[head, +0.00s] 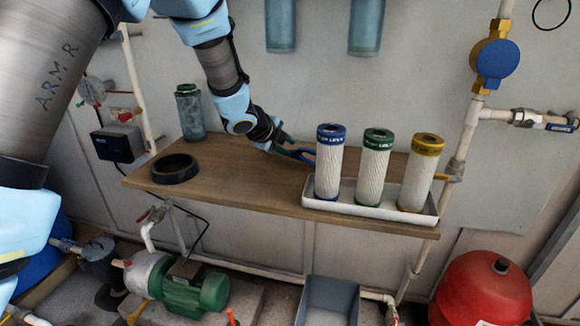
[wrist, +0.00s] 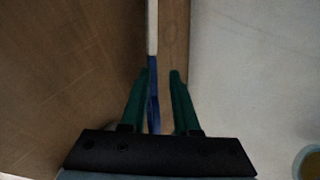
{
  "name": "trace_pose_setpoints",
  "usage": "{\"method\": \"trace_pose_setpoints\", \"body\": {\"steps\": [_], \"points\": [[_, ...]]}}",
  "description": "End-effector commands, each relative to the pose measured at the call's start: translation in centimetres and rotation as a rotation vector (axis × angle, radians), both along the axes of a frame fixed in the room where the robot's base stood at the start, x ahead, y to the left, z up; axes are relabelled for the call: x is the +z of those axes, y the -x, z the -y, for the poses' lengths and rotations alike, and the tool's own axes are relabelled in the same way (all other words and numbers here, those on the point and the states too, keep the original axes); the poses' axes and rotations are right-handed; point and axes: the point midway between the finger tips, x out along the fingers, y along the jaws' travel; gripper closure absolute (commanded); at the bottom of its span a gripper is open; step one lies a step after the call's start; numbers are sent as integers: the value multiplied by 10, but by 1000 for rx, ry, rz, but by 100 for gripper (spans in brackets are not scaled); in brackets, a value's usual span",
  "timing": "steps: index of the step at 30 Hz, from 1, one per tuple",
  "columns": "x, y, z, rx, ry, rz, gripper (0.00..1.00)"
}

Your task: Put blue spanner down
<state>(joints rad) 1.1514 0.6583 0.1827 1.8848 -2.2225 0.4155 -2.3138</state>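The blue spanner (head: 303,155) shows in the head view as a dark blue loop at my gripper's tip, just left of the blue-capped filter. In the wrist view the blue spanner (wrist: 153,98) is a narrow blue strip between the green fingers, close to the left one. My gripper (head: 284,143) is low over the back of the wooden shelf (head: 240,195). In the wrist view my gripper (wrist: 159,75) has its fingers apart, with a gap between the spanner and the right finger. I cannot tell whether the spanner rests on the shelf.
A white tray (head: 366,210) holds filters with blue (head: 330,165), green (head: 374,170) and yellow (head: 419,178) caps, close right of my gripper. A black ring (head: 175,168) and a bluish canister (head: 190,112) stand on the left. The shelf's front middle is clear.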

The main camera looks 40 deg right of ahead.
Motion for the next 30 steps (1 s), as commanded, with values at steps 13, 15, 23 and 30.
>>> {"method": "trace_pose_setpoints", "body": {"steps": [13,15,23,30], "points": [[21,6,-25,-1,0,1,71],[21,6,-25,-1,0,0,71],[31,6,-26,0,0,0,71],[74,9,-37,1,1,-1,71]]}}
